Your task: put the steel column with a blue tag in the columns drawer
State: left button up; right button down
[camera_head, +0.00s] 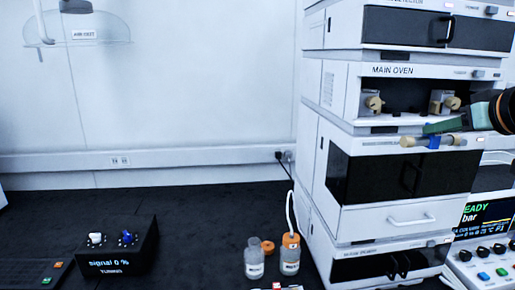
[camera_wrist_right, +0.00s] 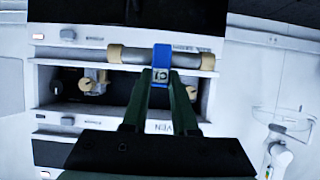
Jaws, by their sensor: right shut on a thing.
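My right gripper (camera_head: 438,128) comes in from the right, in front of the main oven. It is shut on the steel column (camera_head: 413,141), a short tube with tan end caps, held roughly level. In the right wrist view the fingers (camera_wrist_right: 160,84) close at the blue tag (camera_wrist_right: 161,57) around the column's middle, and both ends (camera_wrist_right: 115,53) stick out sideways. The blue tag also shows in the head view (camera_head: 433,143). A white drawer front with a handle (camera_head: 390,219) sits lower in the stack; I cannot read a columns label. My left gripper is out of view.
The open main oven bay (camera_head: 400,92) holds tan-knobbed fittings (camera_head: 374,103) behind the gripper. A signal box (camera_head: 118,255) is at left, a control panel (camera_head: 490,258) at right.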

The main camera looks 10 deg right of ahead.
jog(key=w+a+f, duration=0.4)
jog(key=a+f, duration=0.4)
jog(key=s+a+f+p, duration=0.1)
jog(key=s+a+f, duration=0.1)
jog(key=a+f, duration=0.3)
jog(key=s+a+f+n+y, duration=0.1)
jog(key=a+f, duration=0.4)
jog(key=a, duration=0.8)
jog(key=shift+s+a+f+y+p, duration=0.25)
jog(key=shift+s+y+p, duration=0.1)
jog(key=shift+s, duration=0.45)
